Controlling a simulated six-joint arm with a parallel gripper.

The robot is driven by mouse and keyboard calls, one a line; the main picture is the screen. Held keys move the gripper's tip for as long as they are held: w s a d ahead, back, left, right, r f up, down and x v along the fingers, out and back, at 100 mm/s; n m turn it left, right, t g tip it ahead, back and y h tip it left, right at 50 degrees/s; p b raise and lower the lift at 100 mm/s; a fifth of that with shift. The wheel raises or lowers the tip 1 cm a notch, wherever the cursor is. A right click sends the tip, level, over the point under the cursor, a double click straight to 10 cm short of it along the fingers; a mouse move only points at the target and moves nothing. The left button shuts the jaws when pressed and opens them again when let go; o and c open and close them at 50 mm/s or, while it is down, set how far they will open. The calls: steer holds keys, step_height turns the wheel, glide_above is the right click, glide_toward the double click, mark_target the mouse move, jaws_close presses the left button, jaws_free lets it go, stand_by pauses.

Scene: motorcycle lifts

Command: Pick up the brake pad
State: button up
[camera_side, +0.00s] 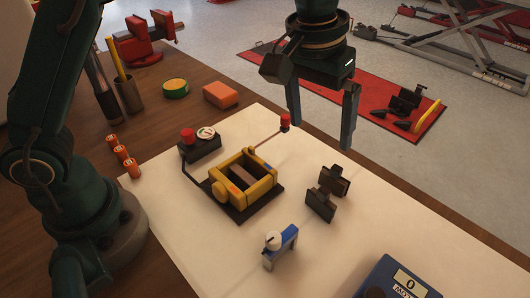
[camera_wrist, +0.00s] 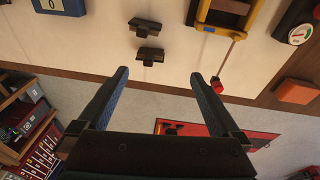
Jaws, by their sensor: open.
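Two dark brown brake pads stand near each other on the pale mat; one (camera_side: 334,180) is nearer the table's far edge, the other (camera_side: 320,205) is in front of it. They also show in the wrist view, the nearer one (camera_wrist: 150,56) just beyond my fingertips and the farther one (camera_wrist: 145,26) above it. My gripper (camera_side: 320,132) is open and empty, pointing down, above and behind the pads in the side view. In the wrist view my gripper (camera_wrist: 158,75) has its fingers spread wide, with nothing between them.
A yellow caliper fixture (camera_side: 244,183) with a red-knobbed lever (camera_side: 285,121) stands left of the pads. A small blue-and-white clamp-like object (camera_side: 280,245) and a blue scale (camera_side: 395,282) are in front. The pale mat (camera_side: 400,220) is clear right of the pads.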

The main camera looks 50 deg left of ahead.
mark_target(325, 190)
steer(key=shift+m+g+y, duration=0.4)
steer(key=shift+m+g, duration=0.3)
steer(key=shift+g, duration=0.2)
steer(key=d+f, duration=0.1)
steer(key=f, duration=0.2)
steer(key=s+d+f, duration=0.1)
steer(key=d+f, duration=0.1)
steer(key=f, duration=0.1)
steer(key=d+f, duration=0.1)
steer(key=f, duration=0.1)
steer(key=shift+s+d+f, duration=0.15)
steer(key=shift+s+f, duration=0.15)
steer(key=shift+f, duration=2.45)
steer(key=c, duration=1.4)
steer(key=shift+r, duration=0.15)
